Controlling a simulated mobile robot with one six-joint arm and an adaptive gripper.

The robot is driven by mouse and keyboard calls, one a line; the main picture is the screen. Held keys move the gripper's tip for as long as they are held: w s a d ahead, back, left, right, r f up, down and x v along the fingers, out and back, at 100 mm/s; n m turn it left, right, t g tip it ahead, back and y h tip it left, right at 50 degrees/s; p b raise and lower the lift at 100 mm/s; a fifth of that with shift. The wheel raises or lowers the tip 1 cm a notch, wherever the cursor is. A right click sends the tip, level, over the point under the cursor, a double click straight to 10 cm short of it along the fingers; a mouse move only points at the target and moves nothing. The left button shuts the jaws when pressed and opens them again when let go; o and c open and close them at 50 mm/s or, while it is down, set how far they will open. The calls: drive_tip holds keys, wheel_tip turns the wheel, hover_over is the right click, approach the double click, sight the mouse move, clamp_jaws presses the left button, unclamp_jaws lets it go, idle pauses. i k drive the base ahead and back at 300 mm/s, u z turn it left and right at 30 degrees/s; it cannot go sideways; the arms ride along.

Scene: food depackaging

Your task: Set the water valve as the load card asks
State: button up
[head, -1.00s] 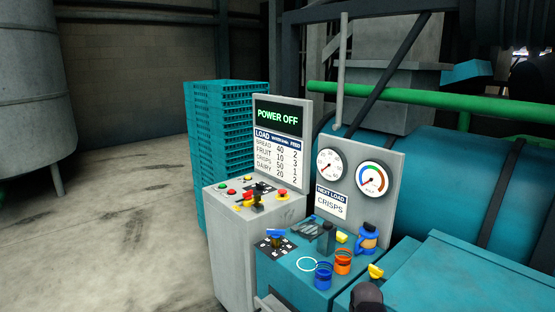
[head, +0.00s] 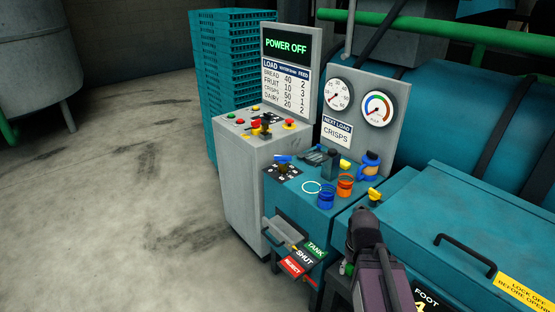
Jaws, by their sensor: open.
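The load card (head: 288,87) on the grey cabinet's upright panel lists bread, fruit, crisps and dairy with water and feed figures. Its crisps row seems to read 50 and 1. A "NEXT LOAD" sign (head: 336,132) reads CRISPS. A blue handle (head: 283,160), which looks like the water valve, sits on a black marked plate (head: 282,171) at the teal bench's left end. Its exact setting is too small to read. My gripper (head: 363,214) is open at the lower right, in front of the bench and well right of the handle. I see nothing held; its fingertips are unclear.
Two round gauges (head: 377,108) rise behind. A TANK/SHUT/REJECT lever plate (head: 304,257) juts out below. The display (head: 287,45) reads POWER OFF.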

sight(281, 158)
drive_tip(key=k, duration=1.15)
drive_tip(key=u, duration=0.35)
drive_tip(key=i, duration=2.3)
drive_tip(key=z, duration=0.6)
